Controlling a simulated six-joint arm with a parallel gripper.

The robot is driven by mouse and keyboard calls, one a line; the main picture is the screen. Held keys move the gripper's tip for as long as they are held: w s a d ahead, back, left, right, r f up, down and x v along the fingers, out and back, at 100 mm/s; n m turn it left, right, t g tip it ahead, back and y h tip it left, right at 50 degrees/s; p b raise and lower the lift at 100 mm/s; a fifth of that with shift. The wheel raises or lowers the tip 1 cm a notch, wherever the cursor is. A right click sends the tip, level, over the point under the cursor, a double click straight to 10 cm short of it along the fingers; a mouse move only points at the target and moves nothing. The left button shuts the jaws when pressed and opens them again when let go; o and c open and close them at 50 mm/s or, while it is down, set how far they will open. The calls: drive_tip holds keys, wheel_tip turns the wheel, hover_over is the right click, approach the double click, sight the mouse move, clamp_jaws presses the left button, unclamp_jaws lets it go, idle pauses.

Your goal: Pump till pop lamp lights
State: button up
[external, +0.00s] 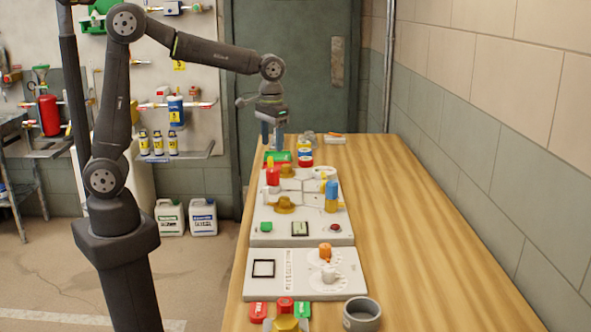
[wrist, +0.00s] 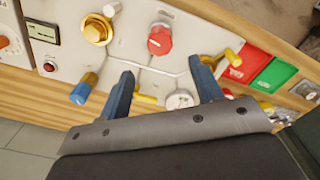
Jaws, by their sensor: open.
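My gripper (external: 272,145) is open and empty, pointing down above the far end of the white panel (external: 265,228). In the wrist view its two blue fingers (wrist: 161,68) stand apart over the panel. A red knob (wrist: 160,40) lies beyond the fingertips. A blue-handled part (wrist: 83,89) is left of the fingers, and a yellow handle (wrist: 229,58) is by the right finger. The blue part (external: 331,192) stands upright at the panel's right side in the external view. A small dark-red round (external: 335,228) sits near the front edge. I cannot tell which part is the pump or pop lamp.
Gold knobs (wrist: 97,30) rise from the panel. Red (wrist: 246,63) and green (wrist: 277,74) trays lie beyond it. A second panel (external: 308,284) and a grey cup (external: 362,315) are nearer the camera. The wooden table (external: 430,240) is clear on the right.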

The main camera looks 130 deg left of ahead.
sight(273, 170)
wheel_tip(273, 170, down, 11)
idle(0.3)
drive_tip(key=c, duration=1)
drive_tip(key=shift+m, duration=2.5)
drive_tip(key=o, duration=1)
wheel_tip(273, 170, up, 18)
drive_tip(key=shift+f, duration=0.25)
